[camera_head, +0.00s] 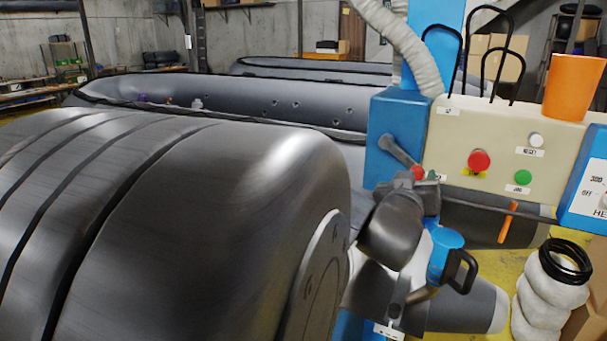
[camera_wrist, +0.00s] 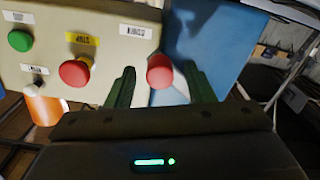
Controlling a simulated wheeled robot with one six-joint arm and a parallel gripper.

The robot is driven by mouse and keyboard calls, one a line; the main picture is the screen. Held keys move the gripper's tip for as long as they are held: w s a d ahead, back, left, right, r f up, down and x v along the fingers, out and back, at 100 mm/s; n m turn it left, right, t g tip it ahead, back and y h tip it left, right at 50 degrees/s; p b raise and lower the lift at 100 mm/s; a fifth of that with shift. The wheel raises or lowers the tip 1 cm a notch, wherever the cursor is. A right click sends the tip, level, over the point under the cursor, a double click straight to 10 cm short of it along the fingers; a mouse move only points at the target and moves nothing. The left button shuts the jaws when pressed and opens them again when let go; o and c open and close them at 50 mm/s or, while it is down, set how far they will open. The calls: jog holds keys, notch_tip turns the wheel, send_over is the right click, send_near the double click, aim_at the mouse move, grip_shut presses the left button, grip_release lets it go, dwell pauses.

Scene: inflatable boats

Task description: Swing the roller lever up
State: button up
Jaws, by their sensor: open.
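The roller lever (camera_head: 399,151) is a grey arm on the blue box (camera_head: 385,115) left of the control panel. It slopes down to the right and ends in a red knob (camera_head: 417,172). My gripper (camera_head: 426,180) is at the knob in the head view and partly covers that area. In the wrist view, my open gripper (camera_wrist: 161,88) has one dark finger on each side of the red knob (camera_wrist: 160,71). Gaps show between knob and fingers; whether either finger touches it cannot be told. The lever's arm is hidden behind the knob there.
The cream panel (camera_head: 450,135) carries a red stop button (camera_head: 479,160), a green button (camera_head: 523,178) and a white one (camera_head: 535,140). An orange cup (camera_head: 573,87) stands on top. A large grey roll (camera_head: 220,220) fills the left. White coils (camera_head: 545,290) stand at lower right.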

jog(key=shift+x, duration=1.3)
grip_shut()
